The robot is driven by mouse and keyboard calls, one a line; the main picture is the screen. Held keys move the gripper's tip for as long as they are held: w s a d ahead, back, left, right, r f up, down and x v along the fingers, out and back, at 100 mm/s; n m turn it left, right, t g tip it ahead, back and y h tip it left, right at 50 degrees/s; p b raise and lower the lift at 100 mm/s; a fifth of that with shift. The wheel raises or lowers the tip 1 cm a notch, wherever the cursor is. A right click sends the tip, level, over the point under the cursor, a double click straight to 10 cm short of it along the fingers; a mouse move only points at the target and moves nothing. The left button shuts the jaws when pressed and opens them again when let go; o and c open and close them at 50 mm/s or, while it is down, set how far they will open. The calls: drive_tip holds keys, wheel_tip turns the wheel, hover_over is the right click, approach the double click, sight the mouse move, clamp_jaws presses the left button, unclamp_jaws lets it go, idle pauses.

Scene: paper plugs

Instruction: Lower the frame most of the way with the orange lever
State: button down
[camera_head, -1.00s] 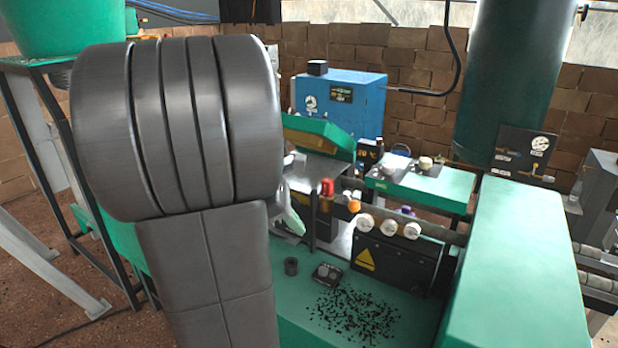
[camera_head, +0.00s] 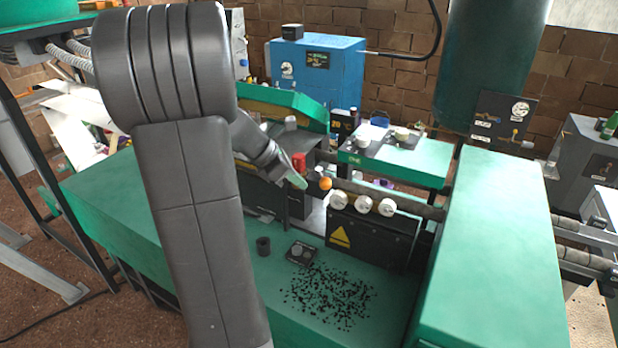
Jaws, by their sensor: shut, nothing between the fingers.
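The orange lever shows as a round orange knob (camera_head: 325,183) beside the row of white knobs on the machine. My gripper (camera_head: 298,181) is shut and empty, its pale green tips just left of the orange knob. I cannot tell whether they touch it. The lever's shaft is hard to make out. A tilted green frame-like part (camera_head: 285,104) stands behind my gripper, and a flatter green-topped part (camera_head: 395,160) stands to the right. I cannot tell which of them is the frame. My arm hides part of the machine's left side.
A red part (camera_head: 299,162) stands close behind my gripper. White knobs (camera_head: 363,204) sit above a black box with a yellow warning triangle (camera_head: 340,238). A tall green block (camera_head: 490,250) bounds the right.

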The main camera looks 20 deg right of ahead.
sight(329, 183)
drive_tip(key=shift+d+f, duration=0.2)
drive_tip(key=shift+d, duration=1.35)
drive_tip(key=shift+s, duration=0.1)
drive_tip(key=shift+s+d+n+t, duration=0.35)
drive_tip(key=shift+d+n+t, duration=0.25)
drive_tip(key=shift+n, duration=0.1)
drive_tip(key=shift+s+d+r+n+t+y+p, duration=0.1)
drive_tip(key=shift+s+d+n+t+p, duration=0.05)
drive_tip(key=shift+d+n+t+p, duration=0.15)
drive_tip(key=shift+s+d+f+n+t+y+p, duration=0.1)
drive_tip(key=shift+s+d+n+t, duration=0.05)
drive_tip(key=shift+d+n, duration=0.3)
drive_tip(key=shift+s+d+r+n+t+y+p, duration=0.1)
drive_tip(key=shift+s+d+n+t+p, duration=0.05)
drive_tip(key=shift+d+n+t, duration=0.15)
drive_tip(key=shift+d+n+t+y+p, duration=0.2)
drive_tip(key=shift+d+n+t+p, duration=0.3)
drive_tip(key=shift+d+n, duration=0.45)
drive_tip(key=shift+d+n+t+y+p, duration=0.2)
drive_tip(key=shift+d+n+t+p, duration=0.3)
drive_tip(key=shift+d, duration=0.6)
drive_tip(key=shift+a, duration=0.1)
